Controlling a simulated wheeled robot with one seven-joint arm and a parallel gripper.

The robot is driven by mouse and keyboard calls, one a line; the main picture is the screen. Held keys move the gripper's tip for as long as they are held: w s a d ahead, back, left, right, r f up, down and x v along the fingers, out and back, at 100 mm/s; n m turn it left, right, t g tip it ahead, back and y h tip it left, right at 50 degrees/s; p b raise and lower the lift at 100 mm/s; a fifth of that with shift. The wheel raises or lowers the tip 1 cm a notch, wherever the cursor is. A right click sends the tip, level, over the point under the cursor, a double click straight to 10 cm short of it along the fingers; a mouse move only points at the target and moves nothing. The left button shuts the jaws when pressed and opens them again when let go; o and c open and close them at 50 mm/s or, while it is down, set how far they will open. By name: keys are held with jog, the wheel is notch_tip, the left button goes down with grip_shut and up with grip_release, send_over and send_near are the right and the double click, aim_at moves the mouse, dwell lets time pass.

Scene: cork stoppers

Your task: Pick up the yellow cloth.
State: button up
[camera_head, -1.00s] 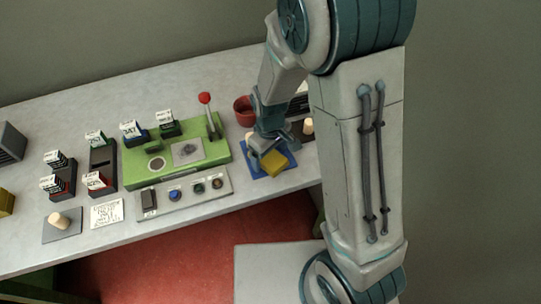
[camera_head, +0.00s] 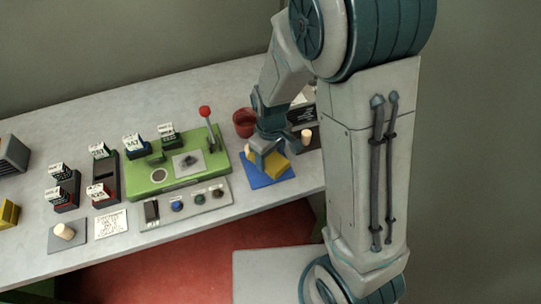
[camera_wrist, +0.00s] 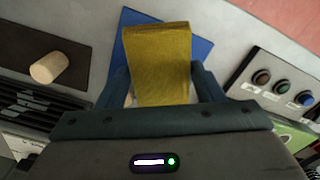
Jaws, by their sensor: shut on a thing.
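The yellow cloth (camera_wrist: 158,62) is a flat folded piece between the two fingers of my gripper (camera_wrist: 160,88) in the wrist view. My gripper is shut on it. In the head view the cloth (camera_head: 276,163) shows beside my gripper (camera_head: 262,160), over the blue mat (camera_head: 268,182). The blue mat (camera_wrist: 201,49) also shows behind the cloth in the wrist view. I cannot tell exactly how far the cloth is above the mat.
A red cup (camera_head: 243,123) stands behind my gripper. A cork stopper (camera_head: 306,135) stands to its right. The green machine (camera_head: 175,165) with a red-knobbed lever (camera_head: 206,113) and a button panel (camera_head: 187,203) are to the left. The table front edge is bare.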

jog(key=s+d+r+p, duration=0.2)
jog(key=d+r, duration=0.4)
jog(key=d, duration=0.4)
jog(key=shift+s+d+r+p, duration=0.15)
jog(key=shift+s+d+p, duration=0.15)
jog(key=shift+s+d, duration=0.15)
jog(key=o, duration=0.5)
jog(key=shift+a, duration=0.1)
jog(key=c, duration=0.3)
